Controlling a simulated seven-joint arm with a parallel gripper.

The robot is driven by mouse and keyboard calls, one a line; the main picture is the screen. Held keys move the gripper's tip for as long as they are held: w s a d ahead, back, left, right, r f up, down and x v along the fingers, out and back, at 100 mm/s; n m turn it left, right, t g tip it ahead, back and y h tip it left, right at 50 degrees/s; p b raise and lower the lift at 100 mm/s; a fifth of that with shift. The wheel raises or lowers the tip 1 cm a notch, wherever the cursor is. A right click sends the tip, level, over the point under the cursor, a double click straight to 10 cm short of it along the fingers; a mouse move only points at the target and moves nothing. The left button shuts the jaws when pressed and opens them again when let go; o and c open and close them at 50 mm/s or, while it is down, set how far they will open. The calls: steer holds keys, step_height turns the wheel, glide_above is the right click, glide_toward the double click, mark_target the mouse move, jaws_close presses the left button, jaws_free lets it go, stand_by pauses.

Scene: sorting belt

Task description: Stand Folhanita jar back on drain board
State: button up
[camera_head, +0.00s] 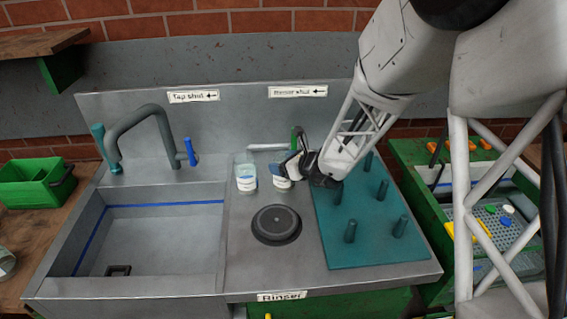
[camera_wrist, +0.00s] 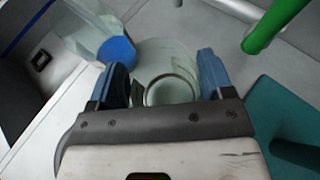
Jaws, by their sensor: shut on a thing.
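A clear glass jar (camera_wrist: 168,62) is between my gripper's blue fingers (camera_wrist: 165,80) in the wrist view; its round rim faces the camera. In the head view, the pale-labelled held jar (camera_head: 282,183) shows just below my gripper (camera_head: 291,166), left of the drain board. I cannot read its label or tell whether its base touches the steel top. A second clear jar (camera_head: 246,178) stands upright to its left; it shows in the wrist view with a blue patch (camera_wrist: 116,50). The teal drain board (camera_head: 375,240) has several upright pegs and lies right of my gripper.
A dark round rinser (camera_head: 277,224) sits in the steel top in front of the jars. The sink basin (camera_head: 150,245) is at left. A green upright part (camera_head: 297,137) stands behind my gripper. The drain board's pegs (camera_head: 350,231) stick up; its front area is bare.

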steer(key=shift+f, duration=0.1)
steer(key=o, duration=1.4)
steer(key=shift+v, duration=6.05)
